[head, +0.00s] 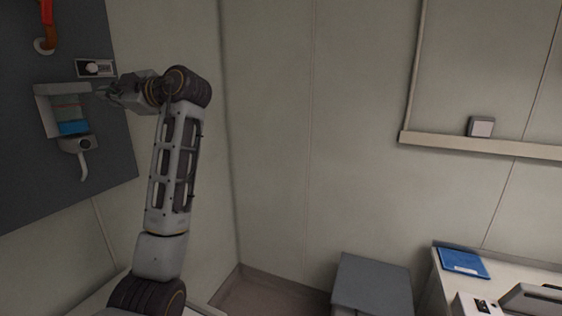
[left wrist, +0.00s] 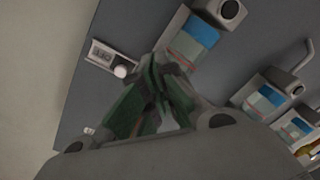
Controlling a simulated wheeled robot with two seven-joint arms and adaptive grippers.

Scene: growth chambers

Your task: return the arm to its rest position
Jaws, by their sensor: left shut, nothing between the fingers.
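My left arm rises from the bottom left in the head view. Its gripper (head: 104,92) is up by the dark wall panel (head: 100,160), in front of or close to a dispenser-like unit (head: 68,115) with a blue lower part. In the left wrist view the green-padded fingers (left wrist: 155,98) are together with nothing between them. Beyond them is a small labelled plate with a white round knob (left wrist: 120,71). I cannot tell whether the fingers touch anything. My right gripper is in neither view.
Several similar units (left wrist: 268,98) line the panel in the left wrist view. In the head view, a grey box-like stand (head: 372,285) and a bench with a blue folder (head: 462,262) are at the lower right. A rail (head: 480,145) runs along the wall.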

